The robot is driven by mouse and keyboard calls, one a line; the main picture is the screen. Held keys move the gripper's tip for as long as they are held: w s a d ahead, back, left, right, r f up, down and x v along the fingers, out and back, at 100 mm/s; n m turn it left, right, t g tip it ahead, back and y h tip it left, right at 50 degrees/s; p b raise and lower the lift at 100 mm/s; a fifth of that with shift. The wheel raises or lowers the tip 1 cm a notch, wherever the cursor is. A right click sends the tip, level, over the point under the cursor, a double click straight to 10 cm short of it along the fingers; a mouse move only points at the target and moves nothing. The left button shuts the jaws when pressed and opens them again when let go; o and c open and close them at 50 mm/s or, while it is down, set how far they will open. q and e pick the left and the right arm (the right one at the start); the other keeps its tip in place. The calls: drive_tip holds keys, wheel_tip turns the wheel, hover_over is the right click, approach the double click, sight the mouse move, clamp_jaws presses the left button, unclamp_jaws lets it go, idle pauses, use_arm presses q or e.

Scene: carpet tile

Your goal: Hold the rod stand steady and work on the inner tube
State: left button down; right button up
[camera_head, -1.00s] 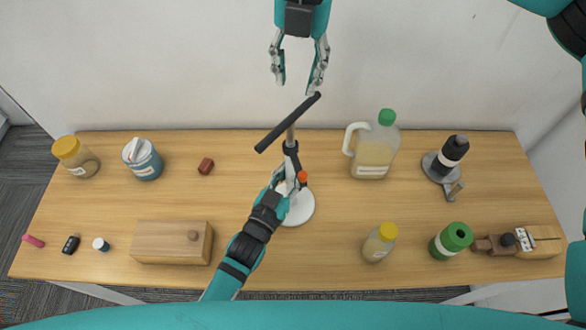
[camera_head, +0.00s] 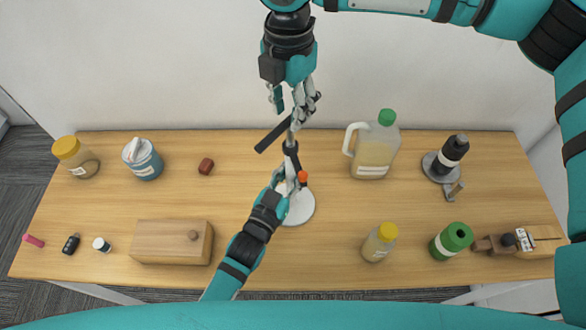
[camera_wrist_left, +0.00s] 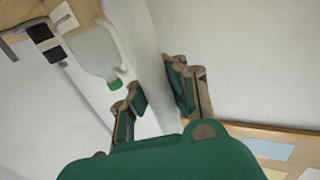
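The rod stand has a round white base (camera_head: 300,208) and stands upright near the middle of the table. A black tube (camera_head: 270,138) lies slanted across its top, and I take it to be the inner tube. My left gripper (camera_head: 286,186) is at the stand's post, just above the base. In the left wrist view, its fingers (camera_wrist_left: 158,98) are on both sides of the pale post (camera_wrist_left: 140,40) and look shut on it. My right gripper (camera_head: 290,110) points down at the tube's upper right end, fingers apart. It hides that end, and I cannot tell whether it touches.
A jug (camera_head: 375,150) with a green cap and a yellow-capped bottle (camera_head: 379,243) stand to the right. A wooden box (camera_head: 165,243) is at the front left. A blue-grey tub (camera_head: 143,160) and a small red block (camera_head: 206,166) stand behind it. The wall is close behind.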

drive_tip(key=shift+f, duration=0.75)
clamp_jaws()
drive_tip(key=shift+r, duration=0.15)
drive_tip(key=shift+r, duration=2.5)
